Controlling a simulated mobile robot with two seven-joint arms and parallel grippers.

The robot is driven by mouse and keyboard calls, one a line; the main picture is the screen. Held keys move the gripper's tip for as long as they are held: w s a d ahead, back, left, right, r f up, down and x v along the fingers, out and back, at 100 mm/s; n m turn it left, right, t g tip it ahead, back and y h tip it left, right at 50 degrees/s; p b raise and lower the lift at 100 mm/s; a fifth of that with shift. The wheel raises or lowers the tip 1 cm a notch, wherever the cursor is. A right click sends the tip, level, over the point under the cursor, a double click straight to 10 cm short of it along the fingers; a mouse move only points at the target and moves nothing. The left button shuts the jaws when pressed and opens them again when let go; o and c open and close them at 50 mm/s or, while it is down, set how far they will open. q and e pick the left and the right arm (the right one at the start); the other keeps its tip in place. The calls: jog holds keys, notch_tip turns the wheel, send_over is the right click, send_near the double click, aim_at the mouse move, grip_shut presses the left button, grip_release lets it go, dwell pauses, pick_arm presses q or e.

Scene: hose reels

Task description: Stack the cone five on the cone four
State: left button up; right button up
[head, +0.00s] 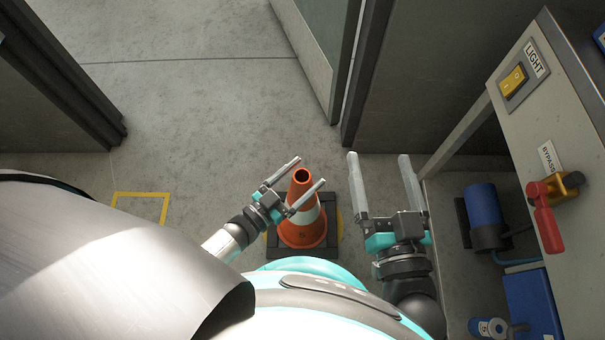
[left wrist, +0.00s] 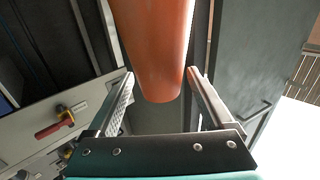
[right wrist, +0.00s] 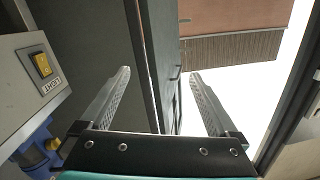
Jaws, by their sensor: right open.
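An orange cone (head: 303,236) with a white band and a dark square base stands upright on the floor in front of me. No number is legible, so I cannot tell whether it is cone four or five, and I can make out only one cone. My left gripper (head: 311,170) is open, its fingers on either side of the cone's narrow top. In the left wrist view the orange cone top (left wrist: 158,60) shows between the open fingers (left wrist: 160,75). My right gripper (head: 383,160) is open and empty to the right of the cone; the right wrist view shows nothing between its fingers (right wrist: 160,72).
A yellow square outline (head: 141,194) marks the floor at left; a yellow marking (head: 340,222) shows beside the cone's base. A grey cabinet with a yellow switch (head: 513,80) and red lever (head: 546,215) stands close at right, with a blue cylinder (head: 484,207) beneath. An open door (head: 318,45) is ahead.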

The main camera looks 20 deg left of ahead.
pick_arm(q)
jog(key=shift+r, duration=0.1)
dwell(0.4)
jog(key=p+v, duration=0.2)
jog(key=v, duration=1)
jog(key=w+d+r+n+y, duration=0.2)
jog(key=w+d+r+y, duration=0.2)
jog(key=w+r, duration=0.4)
jog(key=s+d+r+g, duration=0.1)
jog(key=d+r, duration=0.1)
jog(key=r, duration=0.4)
jog(key=d+r+n+g, duration=0.1)
jog(key=d+r, duration=0.2)
jog(key=r, duration=0.3)
jog(key=shift+s+d+g, duration=0.25)
jog(key=shift+s+g, duration=0.15)
pick_arm(e)
jog(key=f+g, duration=0.1)
jog(key=w+d+f+g+h, duration=0.1)
jog(key=g, duration=0.1)
jog(key=shift+d+n, duration=0.3)
jog(key=shift+n, duration=0.1)
pick_arm(q)
jog(key=shift+p, duration=0.3)
pick_arm(e)
jog(key=shift+w+f, duration=0.1)
